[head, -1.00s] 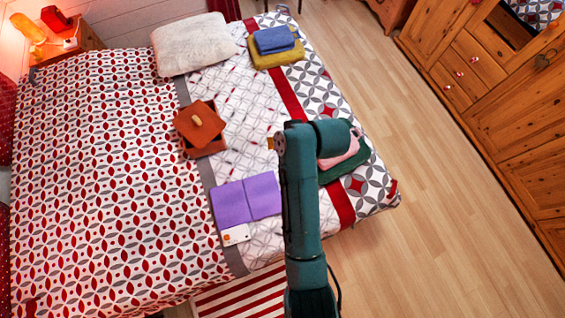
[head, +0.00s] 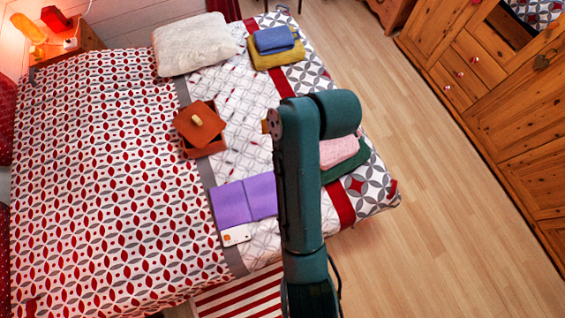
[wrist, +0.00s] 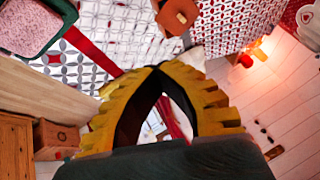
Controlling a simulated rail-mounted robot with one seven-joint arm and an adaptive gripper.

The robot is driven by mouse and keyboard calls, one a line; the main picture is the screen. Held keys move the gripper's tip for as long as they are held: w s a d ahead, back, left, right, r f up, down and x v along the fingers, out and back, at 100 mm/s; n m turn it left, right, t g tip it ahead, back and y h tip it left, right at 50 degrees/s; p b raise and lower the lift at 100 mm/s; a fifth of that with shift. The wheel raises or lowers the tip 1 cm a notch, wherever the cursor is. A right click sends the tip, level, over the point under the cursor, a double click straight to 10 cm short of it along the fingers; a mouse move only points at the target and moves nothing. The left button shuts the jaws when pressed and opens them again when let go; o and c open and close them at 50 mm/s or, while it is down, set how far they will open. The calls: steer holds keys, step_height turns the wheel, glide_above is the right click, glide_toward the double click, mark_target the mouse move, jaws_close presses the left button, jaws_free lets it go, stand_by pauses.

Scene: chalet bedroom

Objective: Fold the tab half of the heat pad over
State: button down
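The heat pad (head: 232,204) is purple and lies flat on the bed in the head view, its two halves side by side with a seam between. My arm covers its right edge. I cannot tell which half has the tab. The pad does not show in the wrist view. My gripper (wrist: 155,69) has yellow ribbed fingers whose tips meet in the wrist view, with nothing seen between them. In the head view my arm hides nearly all of it, and it is above the bed, apart from the pad.
A white card (head: 235,236) lies at the pad's near edge. An orange-brown box (head: 207,147) with a tilted lid (head: 200,124) stands beyond it. Pink (head: 338,152) and green (head: 348,168) cloths lie right of my arm. Blue and yellow folded cloths (head: 275,50) and a pillow (head: 193,45) lie farther back.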

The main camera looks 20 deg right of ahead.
steer(key=shift+a+r, duration=0.2)
steer(key=shift+r, duration=1.85)
steer(key=shift+r, duration=0.1)
step_height(320, 180, up, 8)
steer(key=shift+a+r, duration=0.15)
steer(key=shift+a, duration=0.3)
steer(key=shift+s+r, duration=0.1)
steer(key=shift+a+r, duration=0.2)
steer(key=shift+r, duration=1.75)
steer(key=shift+r, duration=0.1)
steer(key=shift+a+r, duration=0.15)
steer(key=shift+r, duration=0.9)
steer(key=shift+a+r, duration=0.1)
steer(key=shift+r, duration=0.9)
steer(key=shift+a+r, duration=0.2)
steer(key=shift+r, duration=1.9)
